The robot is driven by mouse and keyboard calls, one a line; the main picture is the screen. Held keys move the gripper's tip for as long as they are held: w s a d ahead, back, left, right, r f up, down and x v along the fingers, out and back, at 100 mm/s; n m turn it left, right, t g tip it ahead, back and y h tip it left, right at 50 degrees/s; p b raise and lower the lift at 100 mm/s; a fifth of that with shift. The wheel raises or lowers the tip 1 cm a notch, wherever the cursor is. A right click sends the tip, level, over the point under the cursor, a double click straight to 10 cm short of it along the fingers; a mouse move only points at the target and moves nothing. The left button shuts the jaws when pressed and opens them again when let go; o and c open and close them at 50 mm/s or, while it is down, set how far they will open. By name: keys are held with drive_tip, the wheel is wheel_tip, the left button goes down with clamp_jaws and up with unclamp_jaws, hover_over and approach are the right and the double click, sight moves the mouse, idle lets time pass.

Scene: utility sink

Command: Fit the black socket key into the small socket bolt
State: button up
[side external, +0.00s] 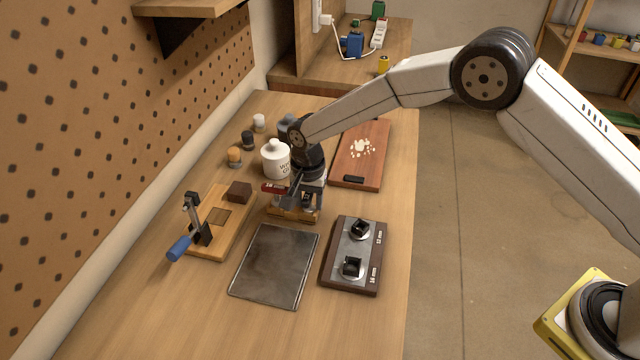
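A dark board with a grey metal plate (341,251) lies front right on the bench. It bears two black square-topped pieces on round metal seats: one (360,228) by the "12 mm" mark, one (352,266) by the "16 mm" mark. I cannot tell if these are the socket bolts or keys standing in them. My gripper (297,192) points down at a small wooden stand (293,213) behind the board. Dark parts show at the stand, but I cannot make out a separate black key. The fingers are too small and covered to show whether they are open.
A red-marked item (272,188) lies beside the gripper. A white jar (275,160) stands behind it. A blue-handled clamp fixture (205,228) is on the left, a flat dark metal sheet (274,266) in front. A red-brown board (361,155) lies behind right. The front bench is clear.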

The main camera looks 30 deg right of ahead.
clamp_jaws()
drive_tip(key=shift+r, duration=0.1)
drive_tip(key=shift+r, duration=0.85)
drive_tip(key=s+d+r, duration=0.4)
drive_tip(key=s+r, duration=0.7)
drive_tip(key=s, duration=0.2)
drive_tip(key=shift+s, duration=0.15)
